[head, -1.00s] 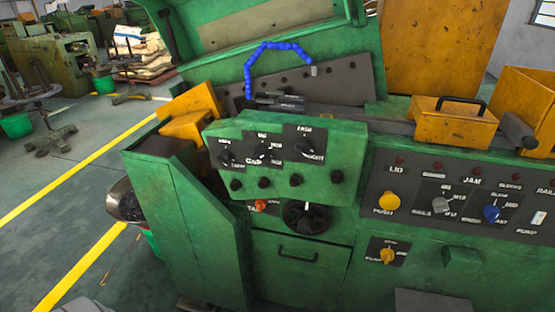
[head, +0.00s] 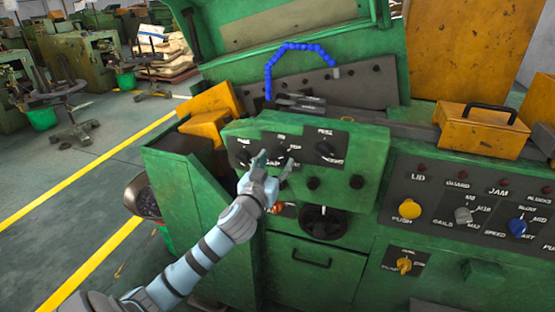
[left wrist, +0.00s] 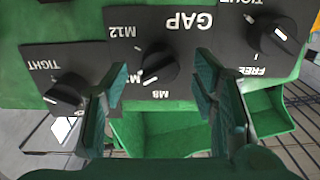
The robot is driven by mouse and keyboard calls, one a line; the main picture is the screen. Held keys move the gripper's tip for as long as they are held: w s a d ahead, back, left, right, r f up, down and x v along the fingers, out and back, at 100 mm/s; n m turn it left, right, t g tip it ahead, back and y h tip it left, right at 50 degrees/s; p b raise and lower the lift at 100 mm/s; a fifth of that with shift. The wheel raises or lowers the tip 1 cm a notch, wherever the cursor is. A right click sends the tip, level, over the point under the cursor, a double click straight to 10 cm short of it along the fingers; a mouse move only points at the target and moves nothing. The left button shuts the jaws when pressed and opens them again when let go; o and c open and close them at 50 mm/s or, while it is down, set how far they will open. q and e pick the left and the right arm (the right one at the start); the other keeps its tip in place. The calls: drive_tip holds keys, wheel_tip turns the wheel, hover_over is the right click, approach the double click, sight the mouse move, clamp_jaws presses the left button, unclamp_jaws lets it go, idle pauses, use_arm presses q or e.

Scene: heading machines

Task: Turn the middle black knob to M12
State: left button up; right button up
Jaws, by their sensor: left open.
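The middle black knob (left wrist: 158,68) sits on the black GAP plate of the green panel. In the left wrist view, which shows the panel upside down, its white mark points to the lower left, away from the M12 label at upper left. An M8 label is below the knob, and another label is partly hidden by a finger. My left gripper (head: 275,161) is open in front of the panel. In the left wrist view its two fingers (left wrist: 160,85) stand apart on either side of the knob's lower part, with nothing visible between them. My right gripper is not in view.
Black knobs marked TIGHT flank the middle one, at left (left wrist: 66,94) and right (left wrist: 272,37) in the wrist view. Smaller black knobs (head: 357,182) line the panel below. A black handwheel (head: 324,222) is beneath it, and a yellow box (head: 480,132) stands at right.

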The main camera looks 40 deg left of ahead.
use_arm(q)
drive_tip(key=shift+x, duration=0.85)
drive_tip(key=shift+a, duration=0.1)
drive_tip(key=shift+w, duration=0.1)
drive_tip(key=c, duration=1.2)
drive_tip(key=shift+o, duration=0.2)
